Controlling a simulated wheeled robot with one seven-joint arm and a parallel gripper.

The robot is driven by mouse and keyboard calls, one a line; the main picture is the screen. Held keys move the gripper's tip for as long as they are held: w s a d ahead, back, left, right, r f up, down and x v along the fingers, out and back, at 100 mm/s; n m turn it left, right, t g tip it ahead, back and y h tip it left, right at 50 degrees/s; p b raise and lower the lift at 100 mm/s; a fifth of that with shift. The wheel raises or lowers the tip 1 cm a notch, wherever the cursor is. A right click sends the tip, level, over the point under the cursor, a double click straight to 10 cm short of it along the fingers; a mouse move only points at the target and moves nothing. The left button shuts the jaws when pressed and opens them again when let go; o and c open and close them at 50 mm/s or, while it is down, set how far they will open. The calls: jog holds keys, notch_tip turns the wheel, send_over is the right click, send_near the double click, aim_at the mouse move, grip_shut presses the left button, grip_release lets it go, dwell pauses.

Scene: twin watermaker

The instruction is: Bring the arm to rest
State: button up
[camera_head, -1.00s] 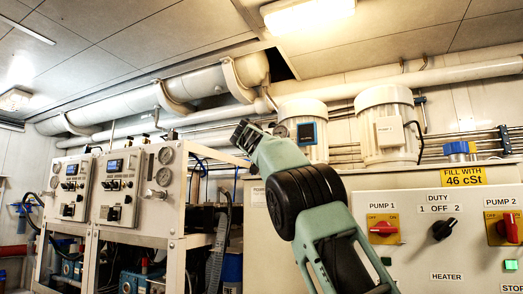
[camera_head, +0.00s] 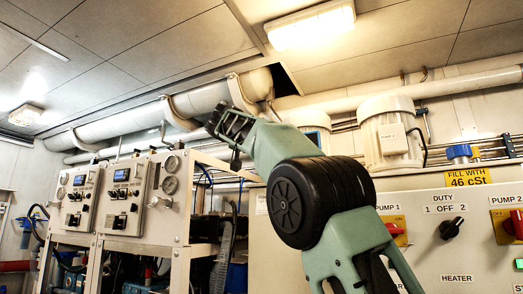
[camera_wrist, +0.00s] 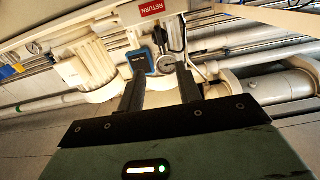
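My arm, green with black joints, reaches up from the lower right in the head view. My gripper (camera_head: 230,124) is at its upper end, raised in front of the large white pipe and above the control panels. In the wrist view, my gripper's two dark fingers (camera_wrist: 160,80) stand apart with a clear gap between them. Nothing is held between them. The wrist view looks past the fingers at pipes, a blue-framed device (camera_wrist: 140,62) and a gauge (camera_wrist: 166,64), all beyond the fingertips. No other task object is named.
A white cabinet with a PUMP 1 switch (camera_head: 398,230), a DUTY knob (camera_head: 451,228) and a PUMP 2 switch (camera_head: 511,224) is at right. A white pump motor (camera_head: 390,133) stands above it. Panels with gauges (camera_head: 171,163) are at left. A ceiling lamp (camera_head: 311,25) hangs overhead.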

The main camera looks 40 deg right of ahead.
dwell(0.3)
